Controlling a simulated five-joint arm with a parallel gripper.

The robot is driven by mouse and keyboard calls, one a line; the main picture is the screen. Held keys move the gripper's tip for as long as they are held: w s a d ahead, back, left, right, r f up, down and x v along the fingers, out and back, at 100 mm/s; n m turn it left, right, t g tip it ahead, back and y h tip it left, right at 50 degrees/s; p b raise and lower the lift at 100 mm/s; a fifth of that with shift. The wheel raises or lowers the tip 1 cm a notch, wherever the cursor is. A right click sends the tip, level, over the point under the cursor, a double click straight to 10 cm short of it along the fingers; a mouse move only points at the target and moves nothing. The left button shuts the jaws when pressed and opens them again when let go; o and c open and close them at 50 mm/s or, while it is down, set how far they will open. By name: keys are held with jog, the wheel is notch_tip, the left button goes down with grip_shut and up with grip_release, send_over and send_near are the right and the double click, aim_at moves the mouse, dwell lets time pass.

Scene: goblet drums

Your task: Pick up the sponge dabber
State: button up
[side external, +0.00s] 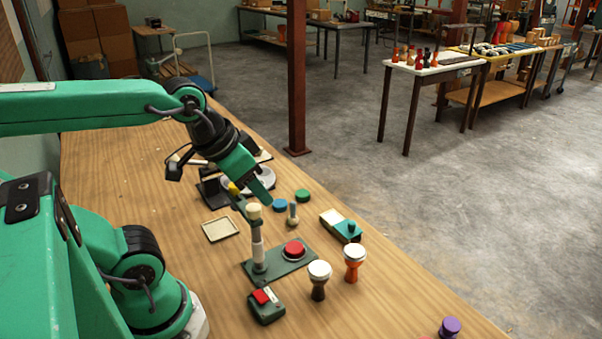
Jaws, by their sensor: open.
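A small upright piece with a slim pale top and a grey-blue lower part (293,213) stands on the wooden table; it looks like the sponge dabber, though it is too small to be sure. My green gripper (256,202) is open, pointing down to the left of it and apart from it. In the picture its fingers overlap the top of a post with a cream head (254,211); I cannot tell whether they touch. Nothing shows held between the fingers.
The post rises from a green base with a red button (293,248). Blue (280,206) and green (303,195) discs, a green-and-cream block (341,226), black (319,281) and orange (354,263) goblet drums, a red-topped box (265,304) and a square tray (220,229) stand around.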

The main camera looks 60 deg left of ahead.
dwell(0.7)
jog(key=m+g, duration=0.3)
jog(key=g, duration=0.3)
send_over(292, 202)
notch_tip(292, 202, down, 14)
jog(key=shift+s+d, duration=0.1)
jog(key=shift+d, duration=0.05)
jog(key=shift+a+f, duration=0.2)
jog(key=shift+f, duration=0.05)
jog(key=shift+f, duration=0.1)
jog(key=shift+d+f, duration=0.1)
jog(key=shift+f, duration=3.7)
